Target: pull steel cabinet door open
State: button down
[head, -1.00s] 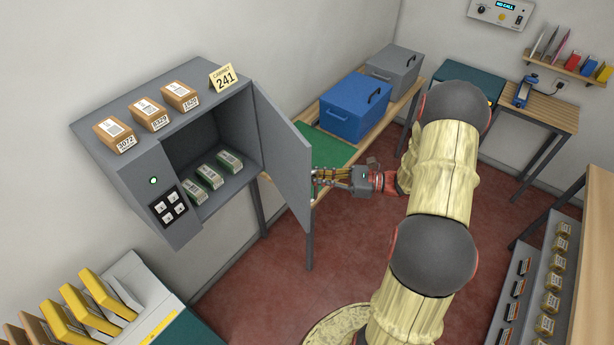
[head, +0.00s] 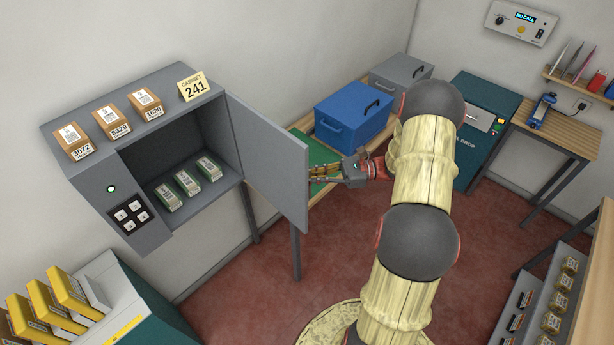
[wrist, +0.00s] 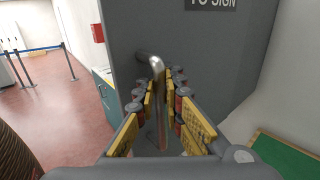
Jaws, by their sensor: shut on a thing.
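The grey steel cabinet (head: 95,181) stands at the left in the head view, its door (head: 268,160) swung wide open on the right side. Three small parcels with green and white labels (head: 187,183) lie on the cabinet floor. My gripper (head: 318,180) is at the door's free edge, on its outer face. In the wrist view my gripper (wrist: 162,110) is shut around the silver bar handle (wrist: 155,64) of the door (wrist: 200,50). The lower part of the handle is between the finger pads. In the head view the door hides the handle.
Three brown boxes (head: 110,121) and a yellow cabinet sign (head: 194,87) stand on the cabinet top. Behind the door, a table with a green mat (head: 302,153) holds a blue box (head: 345,117) and a grey box. The red floor (head: 250,290) below is clear.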

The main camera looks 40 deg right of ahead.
jog(key=shift+s+f, duration=0.15)
jog(key=c, duration=2.1)
grip_release()
jog(key=shift+s+d, duration=0.1)
jog(key=shift+s, duration=0.05)
jog(key=shift+o, duration=0.7)
jog(key=shift+d, duration=0.1)
jog(key=v, duration=1.1)
jog(key=shift+d, duration=0.35)
jog(key=shift+s, duration=0.1)
